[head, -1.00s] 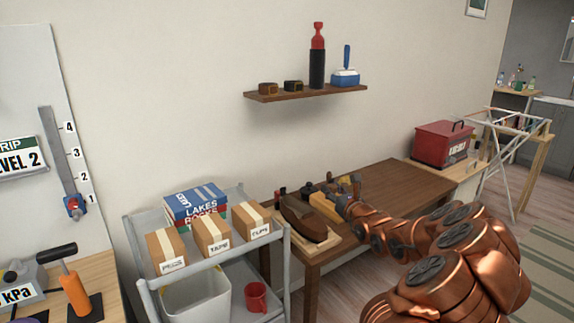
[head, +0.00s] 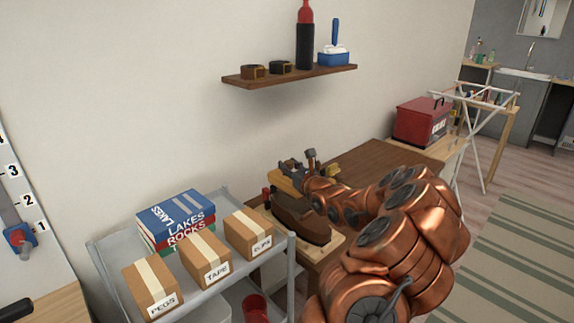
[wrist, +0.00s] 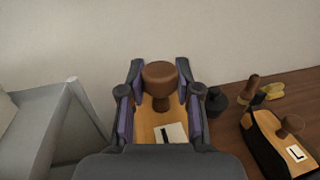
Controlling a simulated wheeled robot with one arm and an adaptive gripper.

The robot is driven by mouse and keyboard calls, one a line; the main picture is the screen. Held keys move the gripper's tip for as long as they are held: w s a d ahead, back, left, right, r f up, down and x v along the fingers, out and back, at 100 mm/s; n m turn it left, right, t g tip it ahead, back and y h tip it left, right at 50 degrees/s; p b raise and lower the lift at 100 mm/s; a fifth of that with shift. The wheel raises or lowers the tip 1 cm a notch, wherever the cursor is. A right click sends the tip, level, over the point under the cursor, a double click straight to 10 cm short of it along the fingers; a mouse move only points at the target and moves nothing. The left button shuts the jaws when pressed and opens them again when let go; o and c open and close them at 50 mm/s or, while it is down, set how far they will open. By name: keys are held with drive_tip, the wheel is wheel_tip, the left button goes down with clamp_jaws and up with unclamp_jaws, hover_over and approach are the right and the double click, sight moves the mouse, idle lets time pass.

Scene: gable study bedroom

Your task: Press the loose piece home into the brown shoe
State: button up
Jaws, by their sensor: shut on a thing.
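The brown shoe (head: 300,222) rests on a pale board at the near left end of the brown table. My gripper (head: 284,178) is above and behind the shoe in the head view. It is shut on the loose piece (head: 283,185), a light wooden block with a brown knob. In the wrist view, my gripper (wrist: 160,95) has its fingers either side of the knob (wrist: 160,75). The piece (wrist: 150,122) has a white label partly hidden by the gripper. The shoe's opening is hidden in the head view, and I cannot tell whether the piece touches it.
A dark shoe with a wooden insert labelled L (wrist: 285,145) lies at right in the wrist view, by a small black pot (wrist: 216,102). A grey cart (head: 225,275) with boxes stands at the table's left. A shelf (head: 290,75) hangs above. The table's right part is clear.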

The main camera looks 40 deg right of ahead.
drive_tip(key=shift+f+b, duration=2.1)
drive_tip(key=shift+f, duration=2.9)
drive_tip(key=shift+s+a+f+b, duration=0.1)
drive_tip(key=shift+s+f+b, duration=0.15)
drive_tip(key=shift+f, duration=0.4)
drive_tip(key=o, duration=1.6)
drive_tip(key=shift+o, duration=0.2)
drive_tip(key=shift+w+r, duration=0.1)
drive_tip(key=shift+r, duration=0.1)
drive_tip(key=shift+r+p, duration=1.3)
drive_tip(key=shift+r, duration=2.05)
